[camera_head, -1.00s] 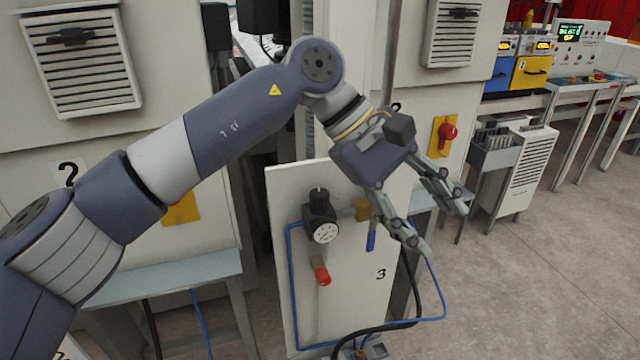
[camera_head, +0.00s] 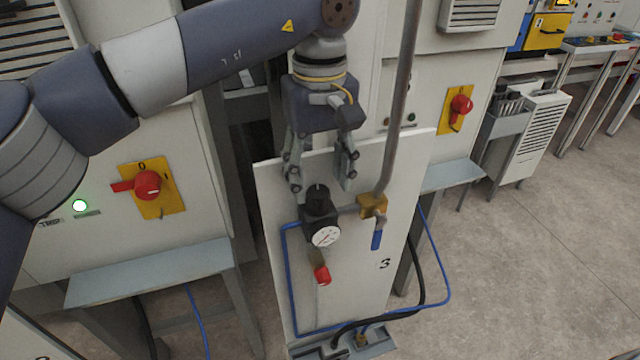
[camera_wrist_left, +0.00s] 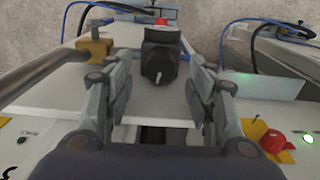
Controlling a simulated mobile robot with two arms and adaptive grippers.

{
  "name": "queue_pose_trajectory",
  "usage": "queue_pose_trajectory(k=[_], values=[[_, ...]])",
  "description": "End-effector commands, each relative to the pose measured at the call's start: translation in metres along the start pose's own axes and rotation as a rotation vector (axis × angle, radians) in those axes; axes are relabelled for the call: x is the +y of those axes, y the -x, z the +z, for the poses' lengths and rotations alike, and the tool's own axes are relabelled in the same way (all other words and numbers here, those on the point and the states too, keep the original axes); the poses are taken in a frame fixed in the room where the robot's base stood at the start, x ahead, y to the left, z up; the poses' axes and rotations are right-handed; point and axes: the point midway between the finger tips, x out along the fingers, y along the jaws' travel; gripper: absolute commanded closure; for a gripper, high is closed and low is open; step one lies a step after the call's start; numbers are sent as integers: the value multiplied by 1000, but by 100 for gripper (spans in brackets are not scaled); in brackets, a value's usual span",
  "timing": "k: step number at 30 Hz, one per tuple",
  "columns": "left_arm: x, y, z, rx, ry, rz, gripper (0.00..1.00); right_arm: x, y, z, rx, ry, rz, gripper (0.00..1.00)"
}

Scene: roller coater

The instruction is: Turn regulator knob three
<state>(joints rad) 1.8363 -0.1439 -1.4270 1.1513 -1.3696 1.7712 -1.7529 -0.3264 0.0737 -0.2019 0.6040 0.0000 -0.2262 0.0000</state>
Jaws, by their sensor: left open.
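The regulator knob (camera_head: 317,196) is a black cap on top of a black regulator body (camera_head: 320,222) with a white round gauge (camera_head: 326,237). It is mounted on the white panel marked 3 (camera_head: 365,290). My left gripper (camera_head: 321,189) points down just above the knob, fingers open on either side of it. In the left wrist view the knob (camera_wrist_left: 160,71) lies between the two open fingers (camera_wrist_left: 160,95), a little beyond the tips, with clear gaps on both sides. I see no contact. My right gripper is not in view.
A metal pipe (camera_head: 397,110) rises beside my gripper from a brass valve (camera_head: 372,206) with a blue handle (camera_head: 376,240). A red-capped fitting (camera_head: 322,275) sits below the regulator. Red rotary switches on yellow plates are at left (camera_head: 148,185) and right (camera_head: 461,104). Open floor lies to the right.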

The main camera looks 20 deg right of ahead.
Motion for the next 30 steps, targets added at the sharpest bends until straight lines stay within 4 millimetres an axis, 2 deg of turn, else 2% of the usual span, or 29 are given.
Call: queue_pose_trajectory(k=[6, 9, 13, 17, 18, 24, 30], values=[[0, -27, 0, -2, -1, 0, 49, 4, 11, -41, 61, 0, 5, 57], [0, -33, 0, 0, 0, 1, 49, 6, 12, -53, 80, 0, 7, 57], [0, -36, 0, 1, 0, 2, 49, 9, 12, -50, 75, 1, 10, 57], [0, -36, 0, 0, 0, 2, 49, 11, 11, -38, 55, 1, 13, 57], [0, -36, 0, 0, 0, 2, 51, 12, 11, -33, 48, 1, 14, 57], [0, -36, 0, 0, 0, 1, 93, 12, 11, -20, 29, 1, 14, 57], [0, -37, 1, 0, 20, 1, 93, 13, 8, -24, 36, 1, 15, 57]])
